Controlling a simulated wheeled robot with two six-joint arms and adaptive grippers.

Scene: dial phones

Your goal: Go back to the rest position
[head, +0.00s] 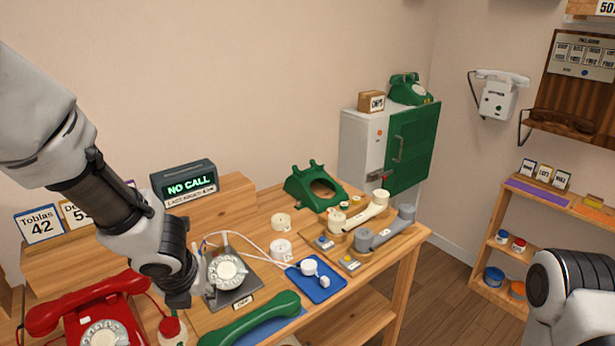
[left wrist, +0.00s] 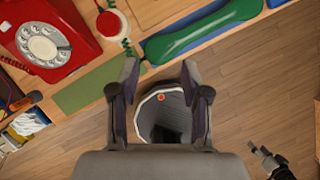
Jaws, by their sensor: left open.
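My left arm comes in from the upper left in the head view and reaches down over the table. My left gripper (left wrist: 159,78) shows in the left wrist view with its two fingers apart and nothing between them. It points at the table's front edge, near the red phone (head: 105,318) and the green handset (head: 250,320). A part of my right arm (head: 572,295) shows at the lower right of the head view, without its fingers. A small dark part that looks like my right gripper (left wrist: 270,160) shows at the lower right of the left wrist view; its jaw state is unclear.
The wooden table holds a grey dial base (head: 228,273), a green phone shell (head: 315,187), a blue tray (head: 318,284) and a grey handset (head: 386,230). A "NO CALL" display (head: 187,185) stands behind. Open floor (head: 440,290) lies between table and shelf (head: 490,262).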

